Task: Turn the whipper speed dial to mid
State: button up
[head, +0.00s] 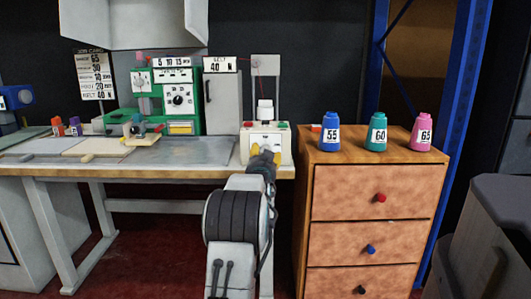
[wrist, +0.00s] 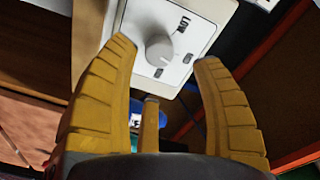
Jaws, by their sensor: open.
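The dial (wrist: 158,50) is a round grey knob on a white plate on the front of a cream machine (head: 284,142). In the wrist view it sits between and beyond my yellow fingertips. Small dark labels surround it, one at its upper right (wrist: 180,28); I cannot read them surely, nor which one the knob points at. My gripper (head: 265,153) is open in front of the machine's face, and its spread fingers also show in the wrist view (wrist: 165,51). No finger clearly touches the knob. In the head view my gripper hides the dial.
The cream machine stands at the right end of the workbench (head: 180,171). A green machine (head: 180,98) with its own dials and a grey cabinet (head: 222,103) stand to its left. A wooden drawer unit (head: 372,225) bearing blue, teal and pink numbered spools is close on the right.

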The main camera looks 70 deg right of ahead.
jog(key=shift+x, duration=2.8)
jog(key=shift+c, duration=0.3)
jog(key=c, duration=1.1)
jog(key=shift+n+b, duration=0.45)
jog(key=shift+n, duration=0.35)
jog(key=shift+c, duration=0.2)
jog(key=shift+r+n+b, duration=0.15)
jog(key=shift+n+b, duration=0.15)
jog(key=shift+n, duration=0.3)
jog(key=o, duration=1.2)
